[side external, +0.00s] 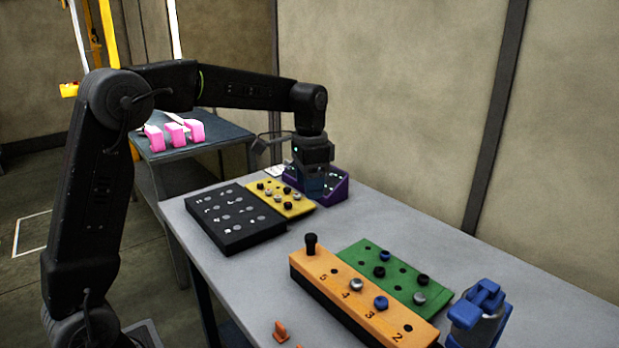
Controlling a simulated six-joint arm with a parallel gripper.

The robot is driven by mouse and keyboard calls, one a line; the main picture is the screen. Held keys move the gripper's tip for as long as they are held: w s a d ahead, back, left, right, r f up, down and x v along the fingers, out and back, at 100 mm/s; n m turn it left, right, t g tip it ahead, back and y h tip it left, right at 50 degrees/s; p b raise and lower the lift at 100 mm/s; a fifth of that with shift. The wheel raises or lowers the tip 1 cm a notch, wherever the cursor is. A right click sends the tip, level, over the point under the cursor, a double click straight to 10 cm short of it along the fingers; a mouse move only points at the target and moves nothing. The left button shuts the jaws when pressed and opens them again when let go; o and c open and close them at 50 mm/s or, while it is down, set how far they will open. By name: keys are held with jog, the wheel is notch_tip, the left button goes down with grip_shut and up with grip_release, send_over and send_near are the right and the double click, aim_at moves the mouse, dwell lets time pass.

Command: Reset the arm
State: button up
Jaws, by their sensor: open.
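My black arm reaches over from the left, and its wrist points straight down at the far end of the grey table (420,232). My gripper (313,187) hangs low over or in front of the purple tray (338,191), beside the yellow board (283,199). The jaws are open, and I see nothing held in them. The fingertips are small and dark here, so I cannot tell whether they touch the tray. The tray's inside is mostly hidden behind the gripper.
A black board (235,219) lies left of the yellow one. Nearer stand an orange numbered block (345,288) with a tall black peg (311,244), a green board (395,273) and a blue device (478,309). Pink items (175,133) sit on a back table. The table's middle is clear.

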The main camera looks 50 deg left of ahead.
jog(key=shift+r, duration=0.6)
jog(key=s+d+r+n+t, duration=0.1)
jog(key=s+d+r+t, duration=0.15)
jog(key=s, duration=0.45)
jog(key=s+d+r+n+t, duration=0.1)
jog(key=s+d, duration=0.2)
jog(key=s, duration=0.4)
jog(key=s+d+f+n+t, duration=0.2)
jog(key=s+f, duration=0.2)
jog(key=s, duration=0.6)
jog(key=shift+s+d+f, duration=0.2)
jog(key=shift+s+f, duration=0.15)
jog(key=shift+f, duration=0.05)
